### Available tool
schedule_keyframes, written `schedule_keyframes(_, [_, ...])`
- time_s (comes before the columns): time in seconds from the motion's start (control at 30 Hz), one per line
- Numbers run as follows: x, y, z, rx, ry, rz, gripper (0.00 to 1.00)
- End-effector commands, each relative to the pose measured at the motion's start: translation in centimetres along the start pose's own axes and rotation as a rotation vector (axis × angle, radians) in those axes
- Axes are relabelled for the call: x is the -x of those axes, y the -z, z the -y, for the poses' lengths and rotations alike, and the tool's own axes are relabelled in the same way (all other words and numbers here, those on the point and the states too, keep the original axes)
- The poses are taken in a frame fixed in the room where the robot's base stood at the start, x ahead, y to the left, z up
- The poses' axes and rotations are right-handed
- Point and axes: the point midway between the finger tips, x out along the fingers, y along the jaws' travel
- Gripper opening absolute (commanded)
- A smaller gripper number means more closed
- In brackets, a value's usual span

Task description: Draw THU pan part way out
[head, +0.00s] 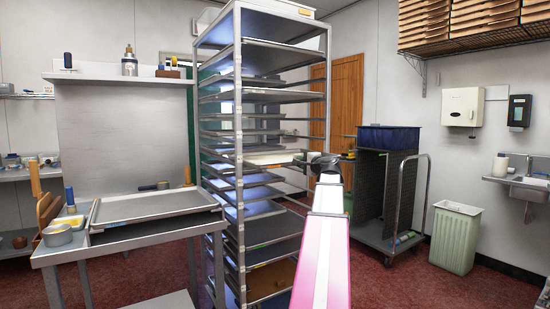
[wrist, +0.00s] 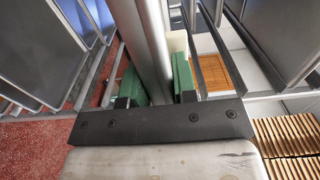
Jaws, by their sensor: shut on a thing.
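A tall metal rack (head: 238,130) holds several grey sheet pans, one above another. My gripper (head: 308,158) is at the rack's right front, level with a pan (head: 268,158) that carries something pale. No THU label can be read in either view, so I cannot tell by lettering which pan this is.
A steel table (head: 130,232) with a tray (head: 150,206) stands left of the rack. A cart (head: 395,235) with a blue bin (head: 387,138) and a pale waste bin (head: 455,235) stand to the right. Red floor is clear between the cart and waste bin.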

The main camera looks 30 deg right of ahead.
Motion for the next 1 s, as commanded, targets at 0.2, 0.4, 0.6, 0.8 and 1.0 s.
schedule_keyframes(0.2, [0.0, 0.0, 0.0, 0.0, 0.001, 0.0, 0.56])
schedule_keyframes(0.4, [0.0, 0.0, 0.0, 0.001, -0.002, 0.001, 0.56])
schedule_keyframes(0.6, [0.7, 0.0, 0.0, 0.0, 0.0, 0.0, 0.56])
schedule_keyframes(0.8, [2.1, -0.1, 0.0, 0.0, 0.0, 0.0, 0.56])
schedule_keyframes(1.0, [3.4, -0.1, 0.0, 0.0, 0.001, 0.0, 0.56])
